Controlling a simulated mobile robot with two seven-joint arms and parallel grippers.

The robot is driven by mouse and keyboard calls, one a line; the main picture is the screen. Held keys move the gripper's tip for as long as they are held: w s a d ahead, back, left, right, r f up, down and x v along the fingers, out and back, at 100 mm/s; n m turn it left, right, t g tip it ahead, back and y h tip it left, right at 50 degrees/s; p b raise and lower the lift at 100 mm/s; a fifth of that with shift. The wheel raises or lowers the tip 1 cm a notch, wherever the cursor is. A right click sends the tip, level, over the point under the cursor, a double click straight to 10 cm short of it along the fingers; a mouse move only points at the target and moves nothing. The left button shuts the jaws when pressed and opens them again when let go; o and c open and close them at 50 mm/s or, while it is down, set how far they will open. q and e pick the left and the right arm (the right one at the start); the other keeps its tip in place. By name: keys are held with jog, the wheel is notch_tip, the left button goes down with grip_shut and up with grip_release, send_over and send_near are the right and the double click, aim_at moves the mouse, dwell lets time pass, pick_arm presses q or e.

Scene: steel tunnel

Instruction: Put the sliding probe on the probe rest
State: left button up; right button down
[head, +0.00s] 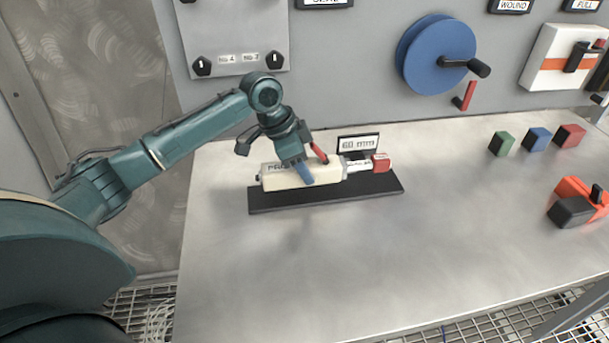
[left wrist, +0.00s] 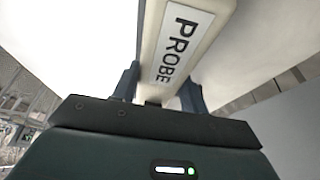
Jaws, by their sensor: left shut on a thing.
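The sliding probe (head: 328,172) is a long cream block with a PROBE label and a red end (head: 381,163) at its right. It lies along a black flat base (head: 330,196), which may be the probe rest; I cannot tell whether the two touch. My left gripper (head: 309,165) comes down on the probe from above and is shut on its body. In the left wrist view the probe (left wrist: 185,45) lies between the fingers of the left gripper (left wrist: 158,92). The fingers hide part of it. My right gripper is not in view.
A small display (head: 358,144) reading about 60 mm stands behind the probe. Green (head: 501,143), blue (head: 537,139) and red (head: 569,136) blocks and an orange-black device (head: 577,203) are at the right. A blue crank wheel (head: 436,54) is on the wall. The bench front is clear.

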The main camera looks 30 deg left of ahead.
pick_arm(q)
jog(key=shift+f, duration=1.5)
jog(key=shift+f, duration=0.15)
jog(key=o, duration=1.3)
jog(key=shift+c, duration=0.2)
jog(key=v, duration=1.2)
jog(key=shift+d, duration=0.1)
